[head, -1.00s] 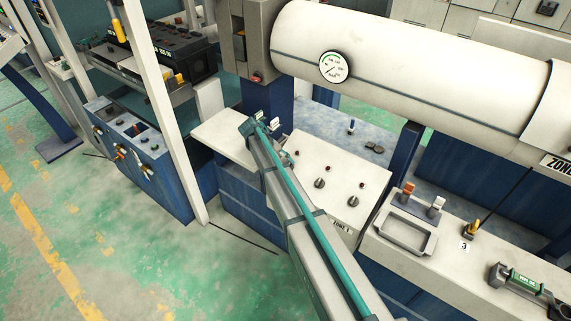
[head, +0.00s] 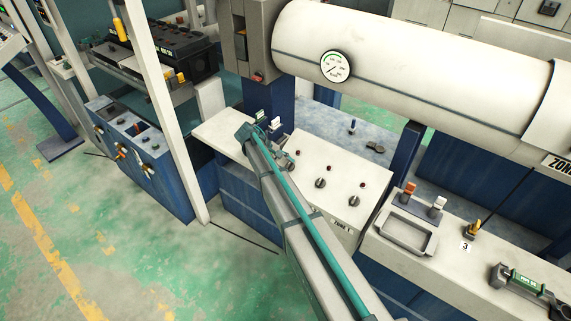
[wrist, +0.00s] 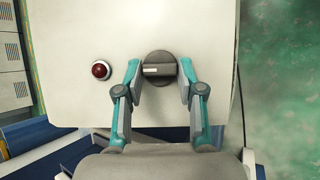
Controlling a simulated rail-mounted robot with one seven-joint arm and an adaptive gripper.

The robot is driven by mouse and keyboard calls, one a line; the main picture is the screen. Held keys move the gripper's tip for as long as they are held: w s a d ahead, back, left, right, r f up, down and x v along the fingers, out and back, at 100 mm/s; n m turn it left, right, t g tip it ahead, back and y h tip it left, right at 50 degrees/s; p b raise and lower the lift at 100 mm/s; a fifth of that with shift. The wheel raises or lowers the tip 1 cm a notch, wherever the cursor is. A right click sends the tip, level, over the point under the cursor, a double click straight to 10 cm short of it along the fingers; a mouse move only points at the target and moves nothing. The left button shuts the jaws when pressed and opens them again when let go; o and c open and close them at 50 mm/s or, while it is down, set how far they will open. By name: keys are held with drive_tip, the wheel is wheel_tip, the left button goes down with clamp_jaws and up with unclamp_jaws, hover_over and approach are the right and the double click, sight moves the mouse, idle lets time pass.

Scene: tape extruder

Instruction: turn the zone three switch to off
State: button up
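In the wrist view a round dark grey knob switch (wrist: 160,69) with a white pointer mark sits on a pale panel (wrist: 75,35). The mark lies level, pointing left in that view. My gripper (wrist: 160,75) is open, with one teal-tipped finger on each side of the knob. The gaps look very small; I cannot tell whether either finger touches. No zone label is readable by the knob.
A red lamp (wrist: 101,69) sits beside the knob. In the head view the sloped white panel carries more dark knobs (head: 321,183) and red lamps, with a label reading ZONE 1 (head: 341,223). A large pale cylinder (head: 420,75) with a gauge (head: 336,66) runs above.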

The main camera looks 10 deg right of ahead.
drive_tip(key=o, duration=0.4)
drive_tip(key=v, duration=1.2)
drive_tip(key=s+d+f+m+g+y, duration=0.1)
drive_tip(key=s+d+f+m+y, duration=0.15)
drive_tip(key=s+f, duration=1.05)
drive_tip(key=s+d+f+m+y, duration=0.1)
drive_tip(key=s+d+f+y, duration=0.15)
drive_tip(key=s+f, duration=1.05)
drive_tip(key=s+d+f+m+g+y, duration=0.1)
drive_tip(key=s+d+f+g, duration=0.1)
drive_tip(key=s, duration=1.6)
drive_tip(key=s+d+f+m+g+y, duration=0.2)
drive_tip(key=s+f+g, duration=0.1)
drive_tip(key=s, duration=1.5)
drive_tip(key=shift+f, duration=0.35)
